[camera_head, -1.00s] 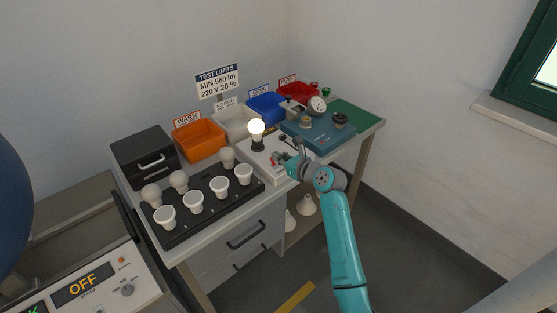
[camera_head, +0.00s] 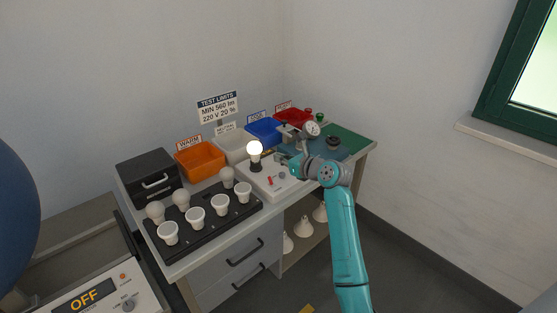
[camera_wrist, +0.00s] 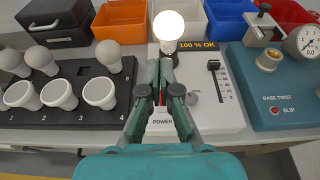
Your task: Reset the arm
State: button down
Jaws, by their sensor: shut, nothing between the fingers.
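My arm reaches over the front of the bench. My gripper (camera_wrist: 164,80) is shut and empty in the wrist view, above the white lamp tester (camera_wrist: 219,111). It also shows in the head view (camera_head: 285,158), near the tester's back right. A lit bulb (camera_wrist: 168,26) stands upright in the tester's socket, beyond my fingertips, and it glows in the head view (camera_head: 254,148). The tester's display (camera_wrist: 197,45) reads "100 % OK". A slider (camera_wrist: 213,66) is on its right side. My fingers partly hide the power switch (camera_wrist: 163,101).
A black rack (camera_head: 211,222) with several numbered bulbs stands to the left. The blue base-twist device (camera_wrist: 277,91) with a gauge is close on the right. Orange (camera_head: 201,160), white and blue bins line the back, with a red bin (camera_head: 294,117). The floor in front is clear.

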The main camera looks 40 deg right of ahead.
jog(key=s+a+f+n+h, duration=0.1)
jog(key=s+a+f+n, duration=0.4)
jog(key=s+a+f, duration=0.4)
jog(key=s+a+f+n+h, duration=0.1)
jog(key=s+a+f+n, duration=0.3)
jog(key=s+a+f, duration=0.5)
jog(key=s+a+f+n+g, duration=0.1)
jog(key=s+a+f+n, duration=0.2)
jog(key=s+n, duration=0.3)
jog(key=s+a+f+n, duration=0.2)
jog(key=s+a+n, duration=0.1)
jog(key=s, duration=0.5)
jog(key=s+a+r+n, duration=0.2)
jog(key=s+r+n, duration=0.2)
jog(key=s+n, duration=0.2)
jog(key=s+a+r+n+y, duration=0.1)
jog(key=s+r+n, duration=0.3)
jog(key=s, duration=0.5)
jog(key=s+a+r+n, duration=0.4)
jog(key=s+n, duration=0.3)
jog(key=s, duration=0.1)
jog(key=shift+s+r+n+t, duration=0.15)
jog(key=shift+s+n+t, duration=0.15)
jog(key=shift+t, duration=0.1)
